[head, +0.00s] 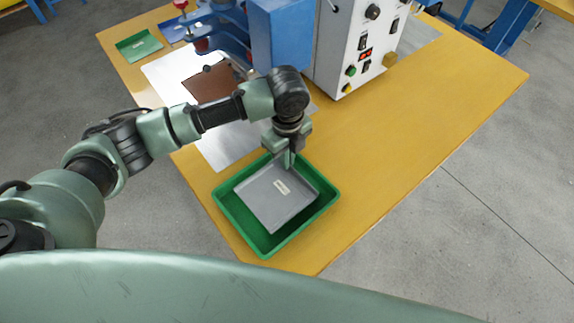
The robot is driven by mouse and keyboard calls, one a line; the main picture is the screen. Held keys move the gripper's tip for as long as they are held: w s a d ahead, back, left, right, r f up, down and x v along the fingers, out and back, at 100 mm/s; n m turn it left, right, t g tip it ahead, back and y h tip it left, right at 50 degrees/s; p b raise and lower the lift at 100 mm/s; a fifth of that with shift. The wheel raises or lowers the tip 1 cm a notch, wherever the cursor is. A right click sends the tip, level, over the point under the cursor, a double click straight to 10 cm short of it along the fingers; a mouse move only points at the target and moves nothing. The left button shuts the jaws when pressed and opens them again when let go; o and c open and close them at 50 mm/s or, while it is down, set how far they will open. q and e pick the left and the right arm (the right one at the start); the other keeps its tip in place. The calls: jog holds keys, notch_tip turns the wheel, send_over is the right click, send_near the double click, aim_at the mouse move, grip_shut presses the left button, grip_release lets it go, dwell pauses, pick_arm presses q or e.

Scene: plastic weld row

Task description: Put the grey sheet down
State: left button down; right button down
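The grey sheet (272,200) is a flat square with a small pale label. It is in or just over the green tray (266,248) near the table's front corner; I cannot tell whether it touches the tray floor. My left gripper (289,163) points down at the sheet's far edge. Its fingers look close together at that edge, and the sheet's edge seems to be between them. My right gripper does not show.
The yellow table (430,130) has free room to the right of the tray. A white control box (342,60) and blue machine stand behind. A brown sheet (210,84) lies on a pale metal plate (213,148). Another green tray (138,45) is at the far left.

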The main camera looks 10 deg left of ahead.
pick_arm(q)
jog(key=shift+f, duration=2)
jog(key=c, duration=1.6)
grip_release()
jog(key=shift+f, duration=0.1)
jog(key=shift+c, duration=0.2)
notch_tip(320, 180, up, 12)
jog(key=shift+r, duration=0.15)
